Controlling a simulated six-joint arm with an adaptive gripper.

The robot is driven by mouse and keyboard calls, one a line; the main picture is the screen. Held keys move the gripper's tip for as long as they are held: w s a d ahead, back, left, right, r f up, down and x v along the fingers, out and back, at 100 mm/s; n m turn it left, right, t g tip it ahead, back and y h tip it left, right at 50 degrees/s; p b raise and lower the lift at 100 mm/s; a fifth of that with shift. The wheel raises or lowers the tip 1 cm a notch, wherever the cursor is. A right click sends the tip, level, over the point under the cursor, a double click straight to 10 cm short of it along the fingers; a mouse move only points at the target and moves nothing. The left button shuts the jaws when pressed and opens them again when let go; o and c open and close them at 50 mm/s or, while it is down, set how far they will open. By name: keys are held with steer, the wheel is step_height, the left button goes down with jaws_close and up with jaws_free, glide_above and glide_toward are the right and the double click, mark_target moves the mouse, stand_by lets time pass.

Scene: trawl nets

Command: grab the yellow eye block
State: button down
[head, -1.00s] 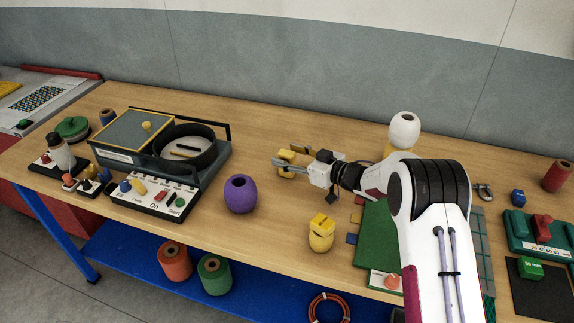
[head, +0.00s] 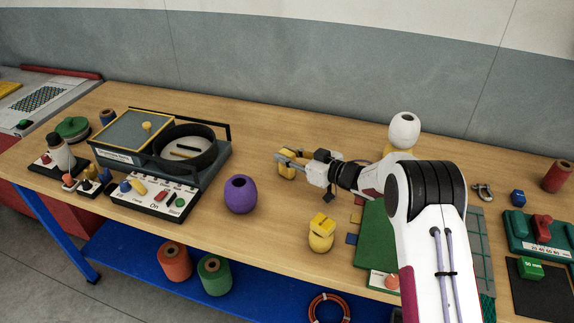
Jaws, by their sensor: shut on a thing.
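My gripper (head: 287,162) reaches left over the middle of the table, behind and to the right of the purple float. It is shut on a small yellow block (head: 287,174), which I take to be the yellow eye block. The fingers hide part of the block, and its eye cannot be made out. I cannot tell whether the block touches the table.
The purple float (head: 240,195) stands front left of my gripper. Another yellow piece (head: 321,232) stands nearer the front edge. A white float (head: 404,130) stands at the back right. A control panel (head: 155,195) and a dark round tray (head: 188,148) are left.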

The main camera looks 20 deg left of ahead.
steer(key=shift+r, duration=0.1)
steer(key=shift+r, duration=4.95)
